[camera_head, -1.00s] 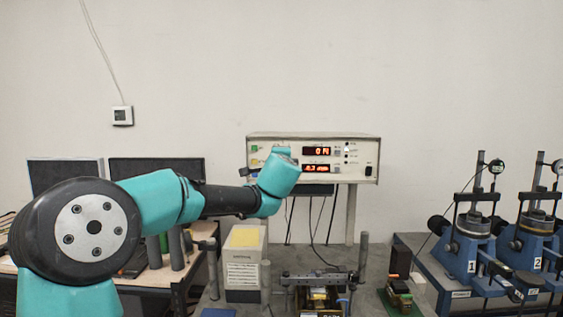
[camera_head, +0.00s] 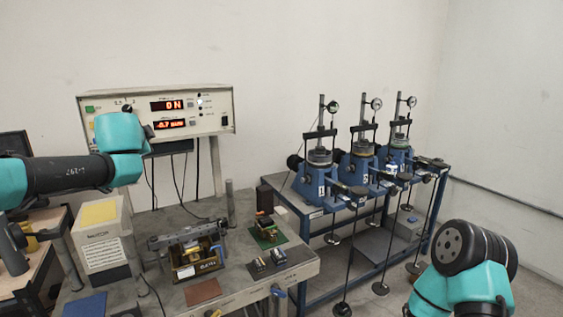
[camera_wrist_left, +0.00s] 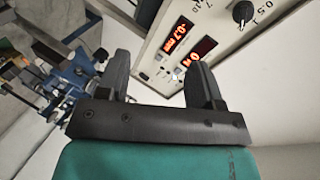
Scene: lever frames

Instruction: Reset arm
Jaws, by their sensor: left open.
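My left arm (camera_head: 65,173) comes in from the left in the head view, its teal wrist (camera_head: 121,134) in front of the control box. That wrist mostly hides the gripper there. In the left wrist view my left gripper (camera_wrist_left: 156,78) is open, with nothing between its two dark fingers. The control box (camera_head: 217,118) has lit red displays and stands behind the wrist; its tilted panel (camera_wrist_left: 212,30) lies beyond the fingers in the wrist view. Part of my right arm (camera_head: 470,262) shows at the lower right of the head view, its gripper outside the picture.
The grey bench (camera_head: 240,284) carries a box with a yellow top (camera_head: 101,240), a clamp fixture (camera_head: 195,255) and small blocks (camera_head: 268,230). Several blue lever stands (camera_head: 318,180) with hanging rods and dial gauges fill a blue-framed table on the right.

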